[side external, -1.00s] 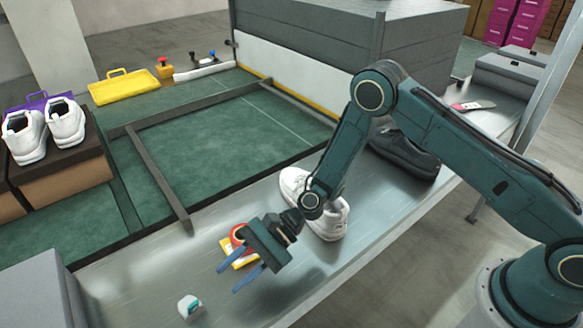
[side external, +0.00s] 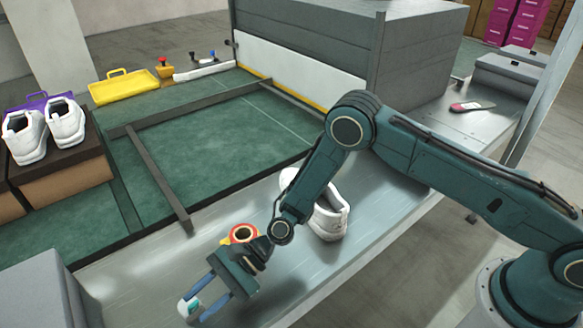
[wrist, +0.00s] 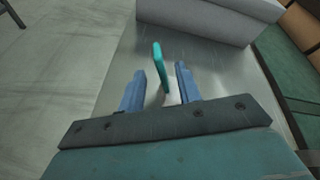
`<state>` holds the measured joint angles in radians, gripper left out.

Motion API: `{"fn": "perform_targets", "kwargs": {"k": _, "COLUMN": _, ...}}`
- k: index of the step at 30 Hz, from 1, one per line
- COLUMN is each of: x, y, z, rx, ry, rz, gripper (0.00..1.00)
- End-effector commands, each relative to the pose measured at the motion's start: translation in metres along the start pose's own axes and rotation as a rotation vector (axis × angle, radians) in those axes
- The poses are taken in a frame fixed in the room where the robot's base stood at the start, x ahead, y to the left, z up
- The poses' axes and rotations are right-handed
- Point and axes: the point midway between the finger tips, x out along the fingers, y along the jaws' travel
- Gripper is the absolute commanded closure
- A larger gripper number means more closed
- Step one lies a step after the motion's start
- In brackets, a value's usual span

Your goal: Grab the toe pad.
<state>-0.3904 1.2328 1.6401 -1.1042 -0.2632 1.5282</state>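The toe pad, a small white and teal piece, lies on the metal bench at the lower left of the side view (side external: 188,306). It also shows in the wrist view as a teal upright strip (wrist: 158,57) with a white part below it. My gripper (side external: 194,313) reaches down over it with its two blue fingers apart. In the wrist view my gripper (wrist: 161,72) is open, with the teal strip in line with the gap between the fingers. Gaps show on both sides, so no grip is visible. The fingers partly hide the pad in the side view.
A white shoe (side external: 329,218) stands on the bench under my arm. A grey box (side external: 38,290) is at lower left and also close ahead in the wrist view (wrist: 195,20). A green conveyor (side external: 210,135) lies behind.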

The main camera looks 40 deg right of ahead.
Motion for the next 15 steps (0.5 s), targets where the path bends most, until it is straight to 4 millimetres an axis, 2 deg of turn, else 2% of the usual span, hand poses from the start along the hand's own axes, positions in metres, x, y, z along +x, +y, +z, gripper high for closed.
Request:
{"fn": "perform_targets", "kwargs": {"k": 9, "x": 0.034, "y": -0.002, "z": 0.001, "rx": -0.002, "ry": -0.001, "rz": 0.001, "gripper": 0.66}}
{"fn": "perform_targets", "kwargs": {"k": 15, "x": 0.045, "y": -0.003, "z": 0.0, "rx": -0.001, "ry": 0.0, "rz": 0.0, "gripper": 0.66}}
